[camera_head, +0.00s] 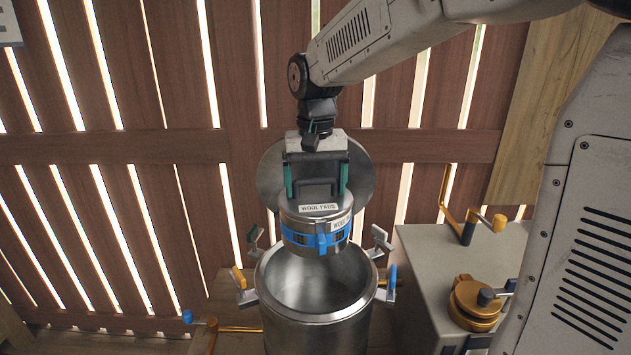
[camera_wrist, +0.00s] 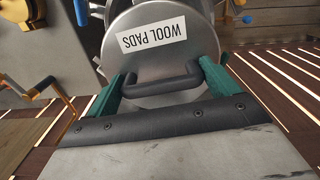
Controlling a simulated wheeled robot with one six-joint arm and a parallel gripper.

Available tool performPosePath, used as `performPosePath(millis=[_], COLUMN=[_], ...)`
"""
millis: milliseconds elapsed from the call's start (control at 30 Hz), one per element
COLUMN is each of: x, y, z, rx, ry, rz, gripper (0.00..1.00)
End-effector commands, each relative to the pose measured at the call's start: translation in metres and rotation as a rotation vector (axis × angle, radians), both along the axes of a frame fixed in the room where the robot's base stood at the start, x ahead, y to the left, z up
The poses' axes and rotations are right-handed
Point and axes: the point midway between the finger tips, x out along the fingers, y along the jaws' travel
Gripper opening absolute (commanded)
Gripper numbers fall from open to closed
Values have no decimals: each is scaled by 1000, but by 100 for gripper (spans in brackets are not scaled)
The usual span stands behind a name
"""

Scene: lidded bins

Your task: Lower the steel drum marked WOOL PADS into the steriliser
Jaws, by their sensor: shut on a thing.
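The steel drum (camera_head: 316,239) has a blue band and labels reading WOOL PADS. My gripper (camera_head: 316,180) is shut on the drum's dark top handle, with a green finger at each side. In the wrist view the handle (camera_wrist: 150,88) lies between my fingers, and the drum's lid (camera_wrist: 165,57) shows its label upside down. The drum hangs roughly upright over the steriliser (camera_head: 318,335), an open steel pot. Its bottom is near the pot's rim, slightly toward the back; exact clearance is hard to tell. The steriliser's round lid (camera_head: 271,172) stands open behind, partly hidden by my gripper and the drum.
Clamps with blue, orange and green tips stick out around the rim, including a blue-tipped one (camera_head: 392,278). A grey cabinet (camera_head: 420,262) at right carries a brass fitting (camera_head: 474,303) and an orange crank (camera_head: 470,222). A slatted wooden wall (camera_head: 110,200) stands behind.

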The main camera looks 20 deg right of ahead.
Motion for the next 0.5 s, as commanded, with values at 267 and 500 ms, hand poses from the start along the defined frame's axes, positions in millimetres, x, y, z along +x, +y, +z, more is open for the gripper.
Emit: performPosePath(millis=[267,500], x=[0,1], y=[-2,-2], z=[-21,-43], rx=[0,0], ry=[0,0], rz=[-3,-3], gripper=[64,64])
